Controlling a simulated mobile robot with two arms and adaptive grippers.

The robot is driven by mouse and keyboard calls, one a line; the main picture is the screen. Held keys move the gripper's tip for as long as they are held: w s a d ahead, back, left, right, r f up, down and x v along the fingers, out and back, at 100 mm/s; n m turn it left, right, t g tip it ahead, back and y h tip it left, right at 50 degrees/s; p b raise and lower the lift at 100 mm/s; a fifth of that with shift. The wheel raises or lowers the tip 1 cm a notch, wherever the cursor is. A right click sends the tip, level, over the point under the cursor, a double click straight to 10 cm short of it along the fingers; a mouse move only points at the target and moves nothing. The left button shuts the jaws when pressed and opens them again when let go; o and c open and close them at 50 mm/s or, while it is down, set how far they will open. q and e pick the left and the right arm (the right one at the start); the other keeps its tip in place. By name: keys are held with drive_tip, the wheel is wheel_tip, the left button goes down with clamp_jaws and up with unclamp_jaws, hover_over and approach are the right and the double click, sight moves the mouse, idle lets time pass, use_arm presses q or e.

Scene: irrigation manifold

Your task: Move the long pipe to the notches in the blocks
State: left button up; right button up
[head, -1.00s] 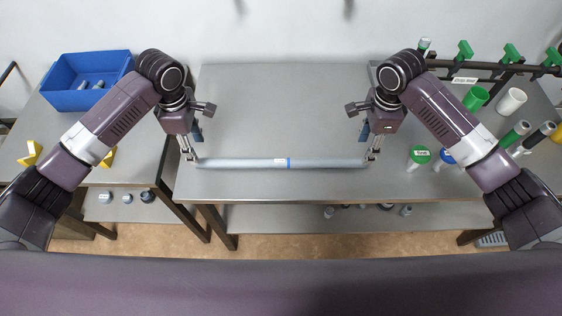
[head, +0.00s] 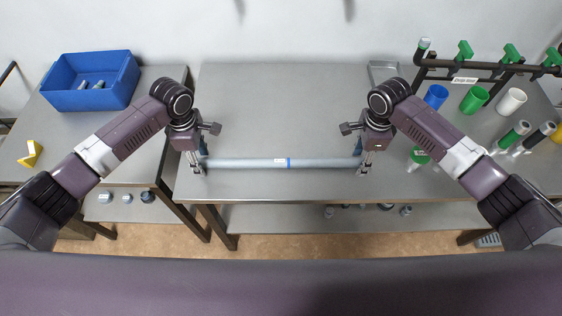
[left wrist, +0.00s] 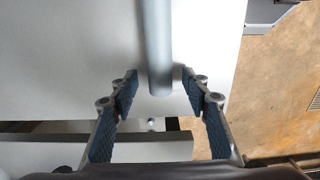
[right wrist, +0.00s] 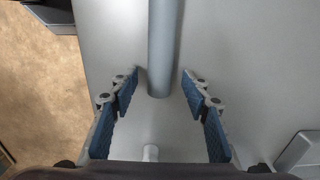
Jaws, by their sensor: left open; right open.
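The long grey pipe (head: 245,163) with a blue band lies level along the front of the middle table. One end shows in the left wrist view (left wrist: 158,45), the other in the right wrist view (right wrist: 162,45). My left gripper (head: 197,166) is open at the pipe's left end, its fingers on either side of that end. My right gripper (head: 364,166) is open at the right end, likewise with a finger on each side. A yellow notched block (head: 31,154) stands on the left table, away from both grippers. Any second block is hidden, perhaps behind my left arm.
A blue bin (head: 90,98) with small grey fittings stands on the left table. At right are a dark manifold with green valves (head: 465,50), a blue cup (head: 436,96), a green cup (head: 474,98) and a white cup (head: 511,101). The table behind the pipe is clear.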

use_arm(q)
drive_tip(key=shift+f, duration=0.2)
use_arm(e)
drive_tip(key=shift+f, duration=0.15)
use_arm(q)
clamp_jaws()
use_arm(e)
clamp_jaws()
